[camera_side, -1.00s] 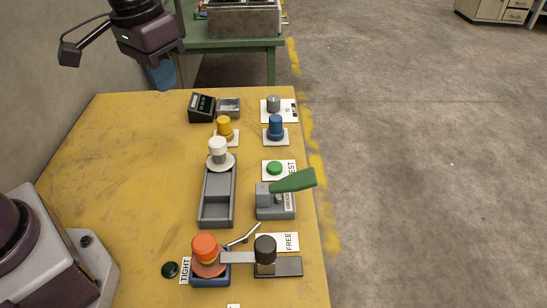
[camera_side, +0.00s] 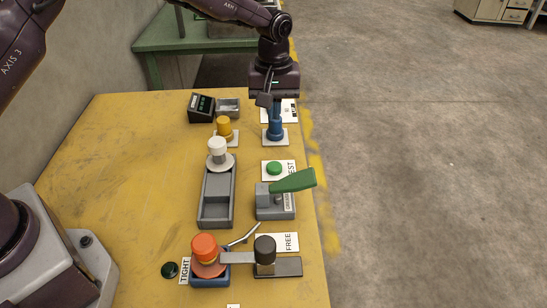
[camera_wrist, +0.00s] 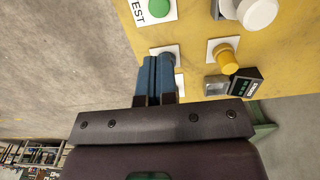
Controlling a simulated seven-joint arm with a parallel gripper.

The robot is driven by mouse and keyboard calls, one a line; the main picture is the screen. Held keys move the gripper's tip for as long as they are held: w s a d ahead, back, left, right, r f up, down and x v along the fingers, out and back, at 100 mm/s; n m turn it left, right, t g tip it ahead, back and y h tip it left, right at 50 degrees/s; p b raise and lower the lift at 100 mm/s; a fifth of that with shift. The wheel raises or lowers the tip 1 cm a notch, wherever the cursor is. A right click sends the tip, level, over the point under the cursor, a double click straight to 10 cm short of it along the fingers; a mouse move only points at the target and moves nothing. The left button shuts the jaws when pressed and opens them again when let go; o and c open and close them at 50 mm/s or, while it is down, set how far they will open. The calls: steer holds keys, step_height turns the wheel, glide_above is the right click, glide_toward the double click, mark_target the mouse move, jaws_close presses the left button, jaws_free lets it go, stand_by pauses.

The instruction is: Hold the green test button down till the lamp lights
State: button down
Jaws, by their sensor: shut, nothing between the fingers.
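The green test button (camera_side: 275,168) is a round cap on a white card lettered "EST" where visible, on the right side of the yellow table. It also shows at the top of the wrist view (camera_wrist: 159,9). My gripper (camera_side: 275,116) has its blue fingers together and empty, pointing down at the blue knob (camera_side: 275,134), farther back than the button. The fingers overlap that knob in the picture; I cannot tell whether they touch. In the wrist view the shut fingertips (camera_wrist: 153,59) are clear of the button. A dark green dome (camera_side: 170,270) by the "TIGHT" label looks unlit; whether it is the lamp is unclear.
A green lever handle (camera_side: 294,181) on a grey block stands just in front of the button. A yellow knob (camera_side: 225,128) and a white-topped spool (camera_side: 217,151) stand to the left. An orange knob (camera_side: 204,248) and black knob (camera_side: 265,249) are near the front. The table's left side is clear.

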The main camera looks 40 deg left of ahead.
mark_target(272, 167)
stand_by(0.3)
step_height(272, 167, down, 14)
steer(key=shift+r, duration=0.1)
stand_by(0.5)
step_height(272, 167, down, 2)
steer(key=shift+f, duration=0.25)
steer(key=shift+s+f, duration=0.1)
steer(key=shift+s, duration=0.15)
stand_by(1.6)
step_height(272, 167, up, 15)
steer(key=w, duration=0.1)
stand_by(0.4)
